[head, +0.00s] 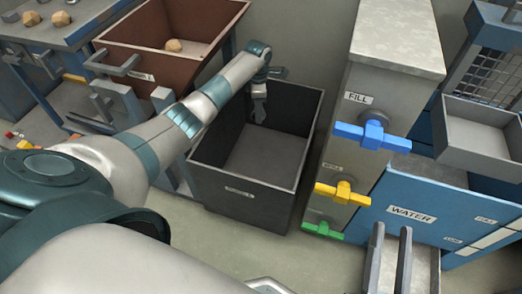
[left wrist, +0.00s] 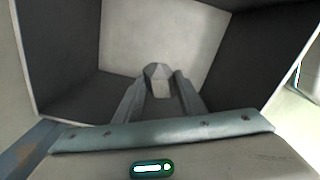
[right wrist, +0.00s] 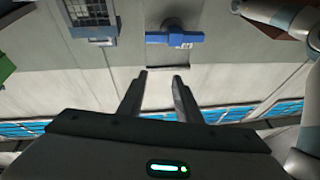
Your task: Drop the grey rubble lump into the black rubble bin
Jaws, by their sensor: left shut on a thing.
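The black rubble bin (head: 242,206) stands on the floor at the middle of the head view, open at the top. My left gripper (head: 259,106) reaches over its far part, pointing down. In the left wrist view the gripper's fingers are shut on the grey rubble lump (left wrist: 157,72), which sits between the fingertips. The bin's inner wall (left wrist: 60,85) and pale floor lie below and around it there. In the head view the lump is too small to tell from the fingers. My right gripper (right wrist: 160,80) is open and empty in the right wrist view.
A brown bin (head: 150,30) with a tan lump (head: 173,45) stands left of the black bin. A grey cabinet (head: 395,62) with blue (head: 372,136), yellow (head: 342,194) and green (head: 323,230) handles stands at its right. A blue water tank (head: 420,205) is further right.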

